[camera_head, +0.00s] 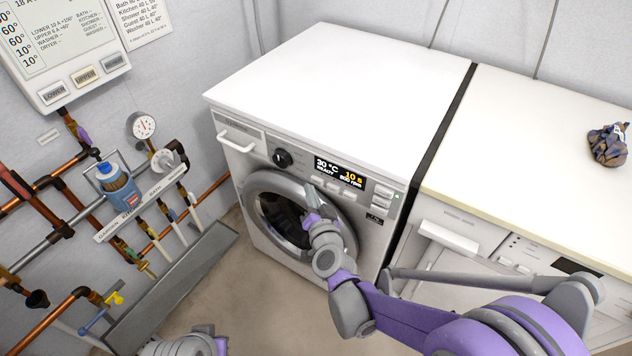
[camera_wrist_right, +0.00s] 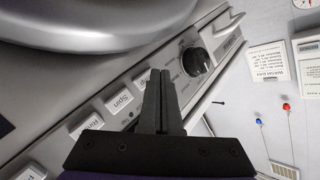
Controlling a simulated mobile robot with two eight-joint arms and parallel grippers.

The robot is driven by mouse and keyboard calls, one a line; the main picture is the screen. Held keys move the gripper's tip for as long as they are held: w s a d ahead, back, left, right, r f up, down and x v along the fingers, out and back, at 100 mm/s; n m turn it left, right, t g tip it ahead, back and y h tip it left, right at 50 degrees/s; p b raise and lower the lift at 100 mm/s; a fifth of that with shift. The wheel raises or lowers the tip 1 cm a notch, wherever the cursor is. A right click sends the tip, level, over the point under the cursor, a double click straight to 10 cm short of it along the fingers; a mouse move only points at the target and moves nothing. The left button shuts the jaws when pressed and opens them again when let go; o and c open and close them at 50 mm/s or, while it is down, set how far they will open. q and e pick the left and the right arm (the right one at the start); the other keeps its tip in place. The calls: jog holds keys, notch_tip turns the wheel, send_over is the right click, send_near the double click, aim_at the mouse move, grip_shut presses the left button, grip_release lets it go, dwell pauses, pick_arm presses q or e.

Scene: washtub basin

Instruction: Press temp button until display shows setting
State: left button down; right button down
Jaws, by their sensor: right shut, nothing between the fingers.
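The washing machine (camera_head: 240,165) has a dark display (camera_head: 340,172) that reads 30 °C, READY, 10 s and 800 rpm. A row of pale buttons (camera_head: 317,183) sits below the display. In the right wrist view, the Spin button (camera_wrist_right: 119,101) is readable, and a button beside it (camera_wrist_right: 141,79) is partly hidden by my fingers, its label unreadable. My right gripper (camera_head: 309,191) is in front of the panel just below the button row. Its fingers (camera_wrist_right: 158,95) are shut and empty, over the panel near the buttons; contact cannot be told. My left gripper's fingers are out of view.
A black dial (camera_head: 283,159) is left of the display and also shows in the right wrist view (camera_wrist_right: 195,61). The round door (camera_head: 275,210) is below the panel. Pipes with a gauge (camera_head: 142,126) line the left wall. A second machine (camera_head: 470,235) stands at right.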

jog(key=shift+s+a+b, duration=0.2)
jog(key=shift+s+a, duration=0.55)
jog(key=shift+s, duration=0.3)
jog(key=shift+s+a+b, duration=0.2)
jog(key=shift+s+a, duration=0.5)
jog(key=shift+s, duration=0.3)
dwell(2.1)
jog(key=s+n+t, duration=0.1)
jog(key=n, duration=0.3)
jog(key=s+a+n+t+b, duration=0.1)
jog(key=n+t, duration=0.1)
jog(key=n, duration=0.2)
jog(key=s+a+f+n+t, duration=0.1)
jog(key=n+t, duration=0.1)
jog(key=n, duration=0.2)
jog(key=shift+a+f+n, duration=0.1)
jog(key=shift+a+n, duration=0.1)
jog(key=shift+n, duration=0.1)
jog(key=w+d, duration=0.5)
jog(key=w, duration=0.2)
jog(key=shift+d, duration=0.1)
dwell(1.6)
